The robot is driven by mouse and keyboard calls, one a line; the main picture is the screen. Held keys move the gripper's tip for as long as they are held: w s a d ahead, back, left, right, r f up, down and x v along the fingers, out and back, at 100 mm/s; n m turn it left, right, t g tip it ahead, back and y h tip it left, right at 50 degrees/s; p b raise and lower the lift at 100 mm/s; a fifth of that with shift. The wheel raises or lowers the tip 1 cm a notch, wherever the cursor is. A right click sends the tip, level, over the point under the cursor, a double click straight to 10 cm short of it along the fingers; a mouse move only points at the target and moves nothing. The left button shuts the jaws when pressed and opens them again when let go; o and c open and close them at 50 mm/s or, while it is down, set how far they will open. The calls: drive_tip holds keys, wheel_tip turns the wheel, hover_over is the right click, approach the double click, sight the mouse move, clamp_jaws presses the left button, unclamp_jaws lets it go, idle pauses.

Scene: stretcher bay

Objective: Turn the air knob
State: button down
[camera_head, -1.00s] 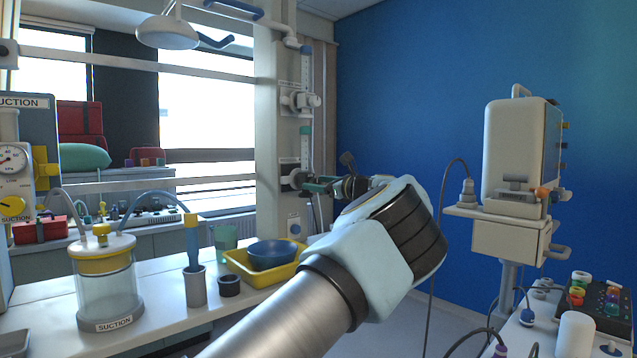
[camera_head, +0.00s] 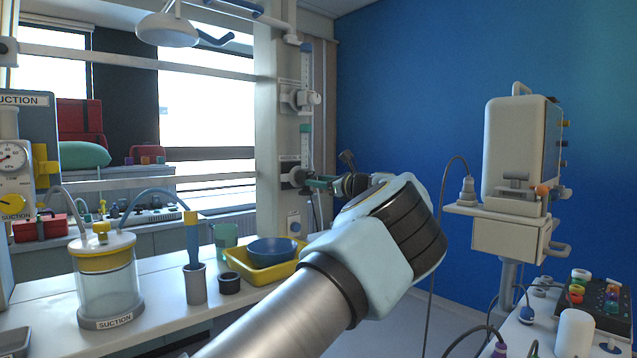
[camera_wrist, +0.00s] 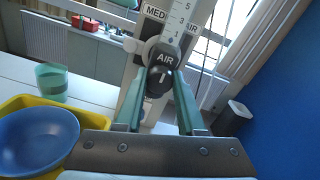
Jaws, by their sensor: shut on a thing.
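The air knob (camera_wrist: 160,82) is dark with a white mark, under a label reading AIR, in the wrist view. It belongs to a flowmeter with a numbered tube (camera_wrist: 182,18); a flowmeter tube also shows on the wall post in the head view (camera_head: 305,142). My gripper (camera_wrist: 158,88) has green fingers, one on each side of the knob, and is shut on it. In the head view my gripper (camera_head: 318,185) reaches the lower fitting on the post, and the knob itself cannot be made out there.
A second flowmeter (camera_head: 300,98) sits higher on the post. Below and left, a yellow tray (camera_head: 240,265) holds a blue bowl (camera_head: 272,250), beside a green cup (camera_head: 225,237). A suction jar (camera_head: 108,285) stands farther left. A pump unit (camera_head: 515,160) stands at right.

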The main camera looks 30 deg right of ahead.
drive_tip(key=shift+f+n+b, duration=0.1)
drive_tip(key=shift+n+b, duration=0.2)
drive_tip(key=shift+b, duration=0.15)
drive_tip(key=shift+n+b, duration=4.65)
drive_tip(key=shift+n, duration=0.85)
drive_tip(key=c, duration=0.5)
unclamp_jaws()
drive_tip(key=s+d+b, duration=0.2)
drive_tip(key=s+b, duration=0.1)
drive_tip(key=s, duration=0.7)
drive_tip(key=shift+s, duration=0.3)
